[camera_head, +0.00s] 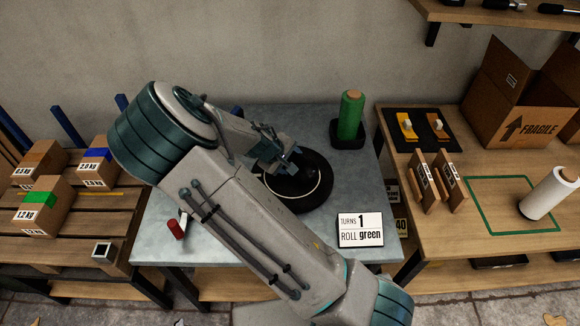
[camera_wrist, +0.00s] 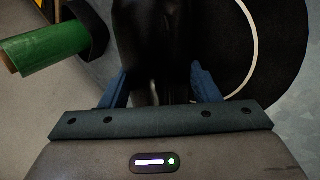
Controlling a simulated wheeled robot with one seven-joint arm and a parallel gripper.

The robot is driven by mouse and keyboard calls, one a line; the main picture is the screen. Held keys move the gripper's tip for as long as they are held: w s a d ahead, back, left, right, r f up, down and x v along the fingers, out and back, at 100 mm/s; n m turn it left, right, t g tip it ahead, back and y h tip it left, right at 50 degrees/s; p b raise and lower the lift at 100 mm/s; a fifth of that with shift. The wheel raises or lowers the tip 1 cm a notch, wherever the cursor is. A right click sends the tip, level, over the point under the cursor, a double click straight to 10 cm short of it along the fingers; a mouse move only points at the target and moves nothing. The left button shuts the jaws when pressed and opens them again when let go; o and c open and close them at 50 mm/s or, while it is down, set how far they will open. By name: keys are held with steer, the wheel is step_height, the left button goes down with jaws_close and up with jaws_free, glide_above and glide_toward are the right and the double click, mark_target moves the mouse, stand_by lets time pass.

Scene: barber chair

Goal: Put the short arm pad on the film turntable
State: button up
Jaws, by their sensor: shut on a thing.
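My gripper (camera_wrist: 160,88) is shut on a black piece (camera_wrist: 152,45), which I take to be the short arm pad; its outline blends with the dark background. In the head view my gripper (camera_head: 287,165) is over the film turntable, partly hidden by my arm. The film turntable (camera_head: 322,178) is a round black disc with a thin white ring, on the grey table. It also shows at the right of the wrist view (camera_wrist: 282,40). I cannot tell whether the held piece touches the disc.
A green film roll (camera_head: 350,115) stands on a black base behind the turntable. A sign (camera_head: 360,230) reads "TURNS 1, ROLL green". A red-handled tool (camera_head: 176,229) lies at the table's left. Boxes on a slatted bench (camera_head: 110,207) are left; a wooden table (camera_head: 422,265) is right.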

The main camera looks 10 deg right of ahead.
steer(key=shift+f, duration=1.8)
steer(key=shift+f, duration=0.1)
steer(key=o, duration=0.9)
